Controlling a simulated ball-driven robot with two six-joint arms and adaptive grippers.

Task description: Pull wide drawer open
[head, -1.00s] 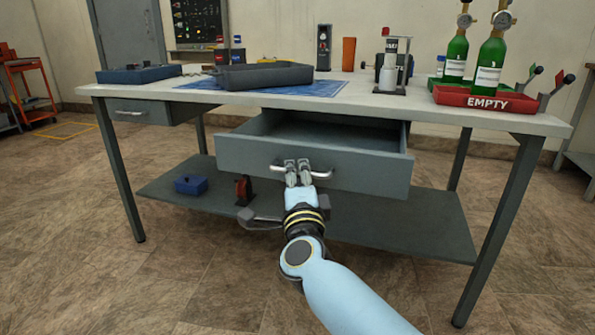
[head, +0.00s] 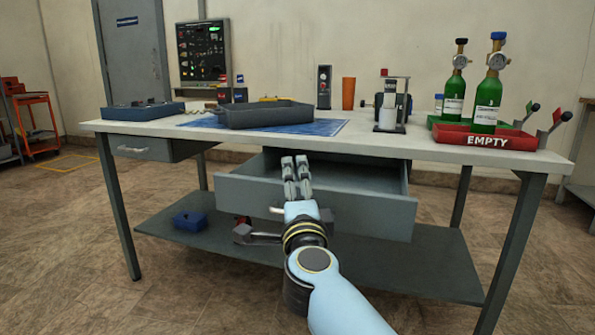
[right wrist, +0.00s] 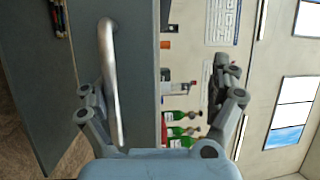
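The wide drawer (head: 355,211) is a grey drawer under the middle of the table, and it stands pulled out with its dark inside showing. Its metal handle (right wrist: 110,80) crosses the drawer front in the right wrist view; in the head view my right gripper hides most of it. My right gripper (head: 297,172) is in front of the drawer at the handle. In the right wrist view its fingers (right wrist: 158,102) are spread wide, with the handle between them, nearer the lower finger. My left gripper is not in view.
A closed narrow drawer (head: 146,149) is at the table's left. The lower shelf (head: 400,270) holds a blue box (head: 190,221).

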